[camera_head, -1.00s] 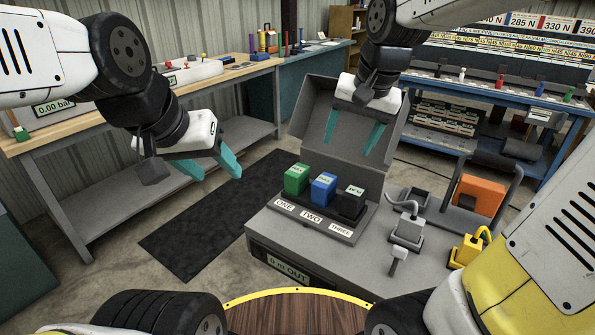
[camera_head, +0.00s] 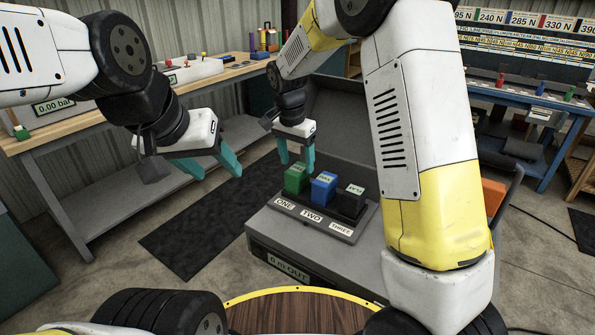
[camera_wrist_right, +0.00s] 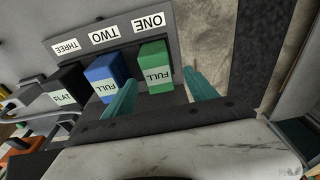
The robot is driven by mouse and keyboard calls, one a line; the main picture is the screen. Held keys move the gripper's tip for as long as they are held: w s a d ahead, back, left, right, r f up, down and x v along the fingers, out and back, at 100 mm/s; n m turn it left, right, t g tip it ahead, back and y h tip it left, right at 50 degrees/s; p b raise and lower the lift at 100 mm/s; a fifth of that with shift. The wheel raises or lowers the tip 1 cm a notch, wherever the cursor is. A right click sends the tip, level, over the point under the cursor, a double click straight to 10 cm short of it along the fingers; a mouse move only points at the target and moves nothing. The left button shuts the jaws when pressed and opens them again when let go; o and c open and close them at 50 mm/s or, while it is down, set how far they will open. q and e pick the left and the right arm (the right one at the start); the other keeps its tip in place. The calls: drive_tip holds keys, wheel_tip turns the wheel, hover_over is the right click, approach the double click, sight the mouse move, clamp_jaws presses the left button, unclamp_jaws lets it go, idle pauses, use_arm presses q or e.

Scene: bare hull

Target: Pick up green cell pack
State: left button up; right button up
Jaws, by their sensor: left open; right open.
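The green cell pack (camera_head: 295,181) stands upright in the slot labelled ONE of a grey holder (camera_head: 343,231); it also shows in the right wrist view (camera_wrist_right: 155,58), with a FULL label. My right gripper (camera_head: 296,164) is open and empty just above and behind the green pack. In the right wrist view its fingers (camera_wrist_right: 160,79) point towards the pack, one to each side of it in the picture; whether they touch it I cannot tell. My left gripper (camera_head: 218,173) is open and empty, to the left above the dark floor mat.
A blue pack (camera_head: 323,188) labelled FULL and a black pack (camera_head: 351,201) labelled FLAT stand beside the green one, in slots TWO and THREE. The raised grey lid (camera_head: 345,115) stands behind. My right arm covers the right part of the case.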

sight(297, 169)
wheel_tip(297, 169, down, 4)
drive_tip(key=shift+s, duration=0.15)
drive_tip(key=shift+d+f, duration=0.1)
drive_tip(key=shift+f, duration=0.45)
clamp_jaws()
